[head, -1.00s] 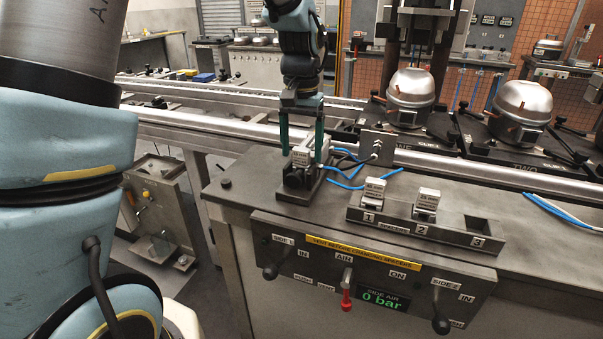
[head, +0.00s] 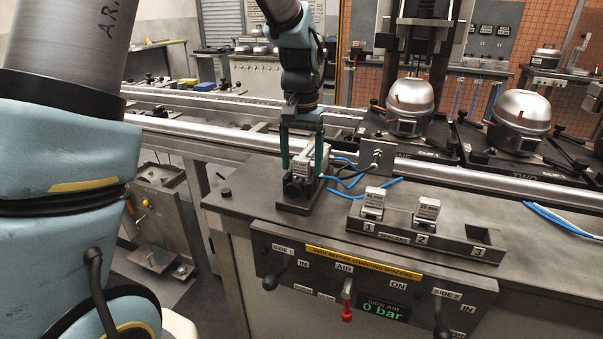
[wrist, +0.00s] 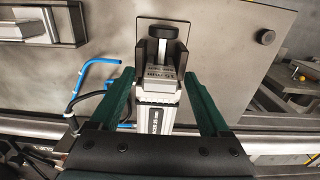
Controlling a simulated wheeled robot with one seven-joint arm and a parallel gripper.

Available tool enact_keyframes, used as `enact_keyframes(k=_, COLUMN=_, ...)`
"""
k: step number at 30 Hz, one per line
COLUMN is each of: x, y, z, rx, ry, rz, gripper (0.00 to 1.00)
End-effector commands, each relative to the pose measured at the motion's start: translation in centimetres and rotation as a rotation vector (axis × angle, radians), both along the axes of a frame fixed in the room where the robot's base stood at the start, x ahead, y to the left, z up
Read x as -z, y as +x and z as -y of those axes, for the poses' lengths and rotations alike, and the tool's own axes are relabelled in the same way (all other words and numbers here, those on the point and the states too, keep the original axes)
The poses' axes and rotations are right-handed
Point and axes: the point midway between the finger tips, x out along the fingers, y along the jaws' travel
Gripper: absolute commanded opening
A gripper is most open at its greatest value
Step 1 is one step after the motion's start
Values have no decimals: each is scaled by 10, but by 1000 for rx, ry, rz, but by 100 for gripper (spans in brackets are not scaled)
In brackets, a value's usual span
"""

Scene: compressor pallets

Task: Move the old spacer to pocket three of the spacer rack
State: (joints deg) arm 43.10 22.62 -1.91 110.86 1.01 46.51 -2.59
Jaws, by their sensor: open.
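The old spacer, a small light block with a label, appears to be the one (head: 306,165) seated in the dark clamp fixture (head: 297,203) at the bench's left end. My gripper (head: 303,168) points down over it with its green fingers apart, one on each side. In the wrist view the labelled block (wrist: 161,82) lies between the open fingers (wrist: 161,88), with gaps on both sides. The spacer rack (head: 458,250) stands to the right, with pockets marked 1, 2 and 3. Spacers stand in pocket one (head: 373,201) and pocket two (head: 428,210). Pocket three (head: 484,238) looks empty.
Blue air hoses (head: 362,184) lie just right of the fixture, beside an upright metal plate (head: 377,158). A control panel (head: 372,285) with levers and a "0 bar" display fronts the bench. Compressors (head: 409,104) stand on pallets behind the rail.

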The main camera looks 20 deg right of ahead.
Motion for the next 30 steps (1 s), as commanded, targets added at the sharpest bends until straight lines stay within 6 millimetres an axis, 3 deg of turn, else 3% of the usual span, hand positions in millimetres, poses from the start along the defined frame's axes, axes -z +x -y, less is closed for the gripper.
enact_keyframes(k=29, x=0, y=0, z=0, rx=0, ry=1, rz=-1, gripper=80)
enact_keyframes(k=30, x=0, y=0, z=0, rx=0, ry=1, rz=-1, gripper=76)
